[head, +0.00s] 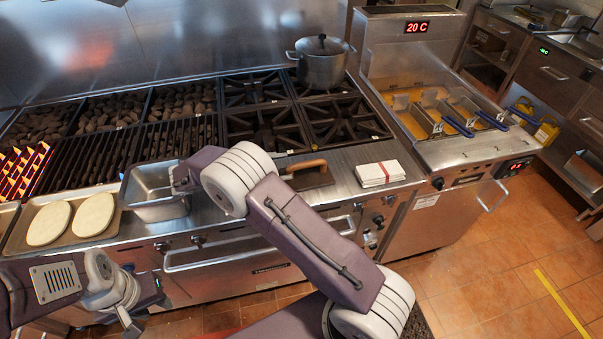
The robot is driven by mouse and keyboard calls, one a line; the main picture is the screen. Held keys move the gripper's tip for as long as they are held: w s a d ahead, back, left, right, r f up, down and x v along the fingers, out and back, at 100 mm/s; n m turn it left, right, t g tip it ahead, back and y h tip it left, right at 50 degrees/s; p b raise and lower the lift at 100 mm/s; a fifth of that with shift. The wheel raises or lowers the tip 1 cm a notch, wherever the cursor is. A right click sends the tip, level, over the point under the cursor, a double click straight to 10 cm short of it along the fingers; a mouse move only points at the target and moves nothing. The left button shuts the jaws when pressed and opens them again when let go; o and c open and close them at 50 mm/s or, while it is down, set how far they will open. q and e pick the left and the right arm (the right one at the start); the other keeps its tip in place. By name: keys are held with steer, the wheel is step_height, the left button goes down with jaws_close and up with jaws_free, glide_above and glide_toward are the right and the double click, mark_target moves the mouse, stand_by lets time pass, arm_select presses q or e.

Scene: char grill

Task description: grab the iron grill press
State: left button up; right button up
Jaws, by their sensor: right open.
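The iron grill press (312,180) is a dark flat plate with a brown wooden handle on top. It lies on the steel front ledge of the range, just right of my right forearm in the head view. My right gripper (179,180) is open and appears over the right end of a steel pan, well left of the press. Whether it touches the pan I cannot tell. My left gripper (140,304) is low at the left, in front of the range and away from the press. Its fingers are too small to read.
The steel pan (148,187) and a tray (66,238) with two pale flat rounds are on the left ledge. A white stack (380,173) sits right of the press. A lidded pot (320,64) stands on the back burner. Fryer baskets (462,112) are at right.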

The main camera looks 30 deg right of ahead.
mark_target(299, 166)
steer(key=x, duration=0.6)
steer(key=p+x, duration=0.1)
steer(key=x, duration=0.1)
steer(key=shift+s+d, duration=0.25)
steer(key=shift+d, duration=0.15)
jaws_close()
stand_by(1.0)
